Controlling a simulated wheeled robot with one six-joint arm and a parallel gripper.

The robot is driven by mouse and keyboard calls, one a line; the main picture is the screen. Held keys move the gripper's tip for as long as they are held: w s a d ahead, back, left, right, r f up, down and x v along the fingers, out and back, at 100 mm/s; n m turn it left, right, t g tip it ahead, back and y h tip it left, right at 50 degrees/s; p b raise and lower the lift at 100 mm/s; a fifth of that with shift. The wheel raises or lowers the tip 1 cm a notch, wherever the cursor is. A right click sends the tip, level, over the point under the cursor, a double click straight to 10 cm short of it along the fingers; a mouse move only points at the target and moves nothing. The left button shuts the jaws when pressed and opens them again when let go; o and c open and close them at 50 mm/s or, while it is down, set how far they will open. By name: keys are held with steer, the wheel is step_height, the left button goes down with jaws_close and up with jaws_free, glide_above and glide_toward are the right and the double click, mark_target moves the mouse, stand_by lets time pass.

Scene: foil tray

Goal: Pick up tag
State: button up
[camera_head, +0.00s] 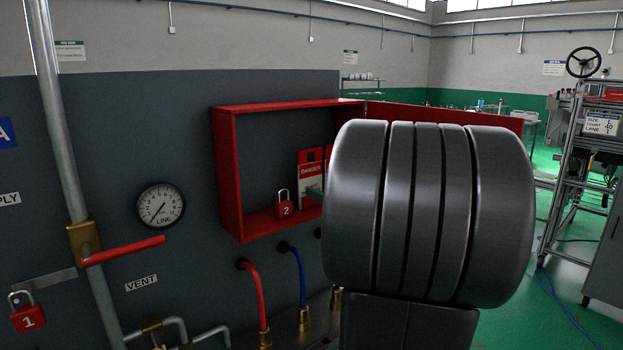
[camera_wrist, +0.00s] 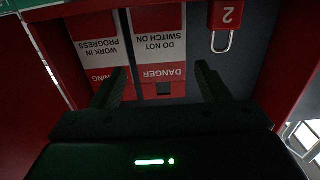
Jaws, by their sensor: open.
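A white and red DANGER tag (camera_head: 309,171) hangs inside the open red box (camera_head: 229,180), right of a red padlock marked 2 (camera_head: 285,209). In the wrist view, upside down, the DANGER "do not switch on" tag (camera_wrist: 158,45) is beside a "work in progress" tag (camera_wrist: 98,48). My gripper (camera_wrist: 162,69) is open, its two dark fingers apart in front of the tags, with nothing visibly held. The padlock also shows in the wrist view (camera_wrist: 226,16), at the upper right. In the head view my arm hides most of the gripper and the box's right part.
A pressure gauge (camera_head: 161,205), a grey pipe with a red lever (camera_head: 124,250) and a padlock marked 1 (camera_head: 28,317) are on the left of the panel. Red (camera_head: 255,296) and blue (camera_head: 299,272) hoses are below the box.

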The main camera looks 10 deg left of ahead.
mark_target(311, 180)
steer(key=p+x, duration=0.1)
steer(key=x, duration=0.4)
steer(key=shift+r, duration=0.2)
steer(key=shift+a, duration=0.1)
steer(key=c, duration=0.6)
